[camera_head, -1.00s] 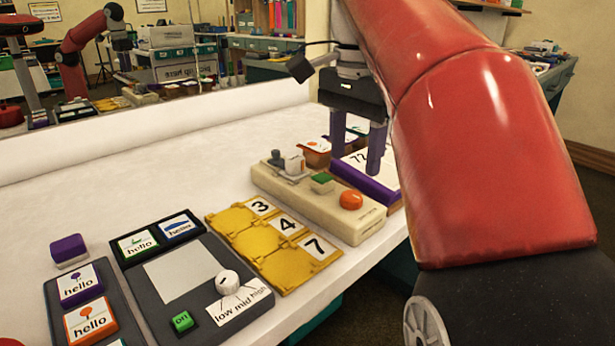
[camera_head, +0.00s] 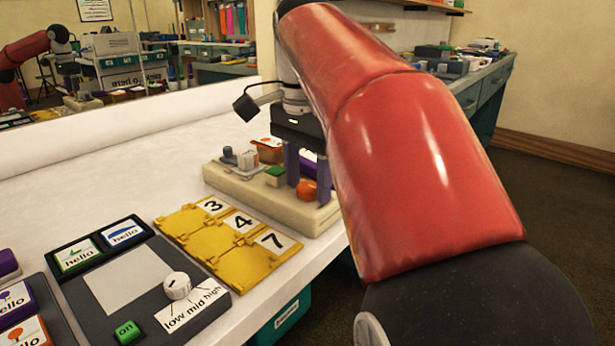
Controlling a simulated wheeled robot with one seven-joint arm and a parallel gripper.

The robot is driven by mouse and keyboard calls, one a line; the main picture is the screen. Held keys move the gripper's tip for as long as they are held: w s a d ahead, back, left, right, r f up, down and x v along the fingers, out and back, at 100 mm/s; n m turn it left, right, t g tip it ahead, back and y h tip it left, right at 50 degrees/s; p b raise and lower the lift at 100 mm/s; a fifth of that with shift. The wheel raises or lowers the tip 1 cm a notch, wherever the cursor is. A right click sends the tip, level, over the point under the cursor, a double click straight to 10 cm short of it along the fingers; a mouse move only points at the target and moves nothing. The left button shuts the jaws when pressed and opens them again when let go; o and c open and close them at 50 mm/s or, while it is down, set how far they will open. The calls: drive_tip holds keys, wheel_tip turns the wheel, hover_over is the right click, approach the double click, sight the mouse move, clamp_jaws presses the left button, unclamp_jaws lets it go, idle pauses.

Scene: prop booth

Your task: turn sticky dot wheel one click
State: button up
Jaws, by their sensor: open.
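A green button (camera_head: 275,177) sits left of the fingers. I cannot make out a thing that is clearly the sticky dot wheel. A white round knob (camera_head: 177,286) on a grey panel (camera_head: 148,318) stands above a "low mid high" label. My arm hides what lies behind and right of the gripper.
Yellow tiles (camera_head: 216,242) with cards 3, 4 and 7 lie in front of the beige box. An orange-brown box (camera_head: 268,151) stands behind it. The white table top (camera_head: 95,185) is clear at the back left. The table's edge runs along the right.

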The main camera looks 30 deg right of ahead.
drive_tip(key=shift+c, duration=0.4)
drive_tip(key=c, duration=0.9)
drive_tip(key=shift+r+n+p, duration=0.1)
drive_tip(key=shift+n+p, duration=0.2)
drive_tip(key=n+p, duration=0.2)
drive_tip(key=shift+r+n, duration=0.1)
drive_tip(key=shift+n, duration=0.3)
drive_tip(key=n+p, duration=0.2)
drive_tip(key=n, duration=0.3)
drive_tip(key=shift+p, duration=0.4)
drive_tip(key=n+p, duration=0.1)
drive_tip(key=n, duration=0.4)
drive_tip(key=shift+p, duration=0.4)
drive_tip(key=shift+n, duration=2.2)
